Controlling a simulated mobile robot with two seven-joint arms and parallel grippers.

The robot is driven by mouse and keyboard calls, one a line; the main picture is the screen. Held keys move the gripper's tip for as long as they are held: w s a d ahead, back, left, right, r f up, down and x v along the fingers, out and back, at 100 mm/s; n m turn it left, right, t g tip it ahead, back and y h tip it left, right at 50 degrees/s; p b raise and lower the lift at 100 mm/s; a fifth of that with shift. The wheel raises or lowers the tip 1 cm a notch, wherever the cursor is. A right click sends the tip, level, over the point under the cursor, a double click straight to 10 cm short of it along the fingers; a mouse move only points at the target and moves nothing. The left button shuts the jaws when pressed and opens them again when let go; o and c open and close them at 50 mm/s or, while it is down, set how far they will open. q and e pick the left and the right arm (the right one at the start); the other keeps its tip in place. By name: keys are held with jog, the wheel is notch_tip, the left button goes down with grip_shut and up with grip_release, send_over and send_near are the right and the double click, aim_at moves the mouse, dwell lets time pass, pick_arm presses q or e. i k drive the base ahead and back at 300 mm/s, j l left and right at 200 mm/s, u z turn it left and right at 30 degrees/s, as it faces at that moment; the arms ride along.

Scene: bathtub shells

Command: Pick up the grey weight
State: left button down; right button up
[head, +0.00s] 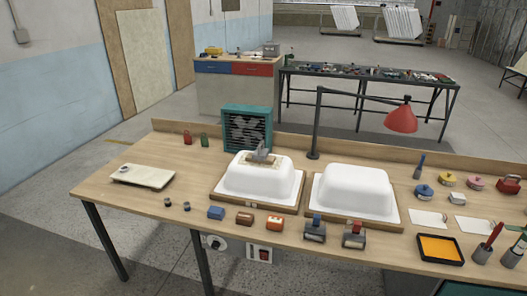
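No object stands out clearly as the grey weight. A small grey object (262,153) sits on a tan patch on top of the left white tub shell (258,181); its exact shape is too small to tell. Two grey blocks stand at the front edge, one with a blue top (315,233) and one with a red top (353,240). Two small dark pieces, one (168,202) and another (186,206), stand at the front left. A red weight-like item (188,139) and a green one (204,140) stand at the back left. Neither of my grippers is in view.
A second white tub shell (353,192), a teal fan box (247,128) and a red lamp (401,119) stand on the wooden bench (130,203). A pale slab (143,176) lies left, an orange tray (440,248) right. The bench's left middle is mostly clear.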

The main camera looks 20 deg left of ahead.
aim_at(261, 154)
jog(key=u, duration=0.8)
jog(key=i+l+u, duration=0.15)
jog(key=u, duration=0.35)
jog(key=i+l+u, duration=0.1)
jog(key=u, duration=0.35)
jog(key=i+l+u, duration=0.1)
jog(key=l+u, duration=0.15)
jog(key=u, duration=0.25)
jog(key=l+u, duration=0.25)
jog(key=l, duration=0.25)
jog(key=i+l+u, duration=0.1)
jog(key=l+u, duration=0.15)
jog(key=l, duration=0.3)
